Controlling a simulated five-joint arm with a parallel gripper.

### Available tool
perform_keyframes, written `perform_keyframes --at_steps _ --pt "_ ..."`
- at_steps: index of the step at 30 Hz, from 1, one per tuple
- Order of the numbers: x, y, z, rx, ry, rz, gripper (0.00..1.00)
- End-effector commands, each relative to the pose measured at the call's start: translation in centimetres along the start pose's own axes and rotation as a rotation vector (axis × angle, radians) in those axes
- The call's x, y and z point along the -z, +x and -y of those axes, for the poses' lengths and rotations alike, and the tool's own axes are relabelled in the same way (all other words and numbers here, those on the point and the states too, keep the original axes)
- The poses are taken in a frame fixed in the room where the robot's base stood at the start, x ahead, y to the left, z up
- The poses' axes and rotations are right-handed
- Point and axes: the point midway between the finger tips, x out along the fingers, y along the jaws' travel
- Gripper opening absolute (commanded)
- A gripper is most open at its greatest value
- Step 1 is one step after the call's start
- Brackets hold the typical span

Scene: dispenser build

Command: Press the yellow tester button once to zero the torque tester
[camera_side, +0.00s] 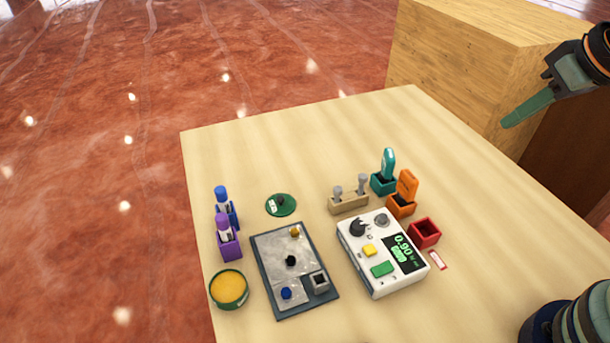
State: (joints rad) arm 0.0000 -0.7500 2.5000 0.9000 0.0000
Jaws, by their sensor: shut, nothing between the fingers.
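The torque tester (381,252) is a white box on the right part of the table. Its yellow button (369,250) is on the top face, left of a dark display (402,252) that reads about 0.90 in green. A green button (382,269) lies below the yellow one, and a dark knob (358,227) and a grey round part (381,220) are near its back edge. My gripper (508,122) is at the upper right, raised and well apart from the tester. Its green fingers are shut and empty.
A grey tray (272,265), purple holder (229,246) and yellow-filled dish (229,289) are left. The table's back is clear.

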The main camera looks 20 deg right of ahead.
Motion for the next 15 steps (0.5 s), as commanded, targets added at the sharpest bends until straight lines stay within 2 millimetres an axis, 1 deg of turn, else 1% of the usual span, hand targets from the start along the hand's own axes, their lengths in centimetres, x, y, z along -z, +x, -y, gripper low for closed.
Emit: perform_keyframes --at_steps 8,11,15 --pt "0.1 0.0 0.2 0.003 -0.013 0.009 0.00" --pt "0.3 0.1 0.8 0.012 -0.052 0.044 0.00" --pt "0.8 0.4 2.3 0.038 -0.164 0.134 0.00"
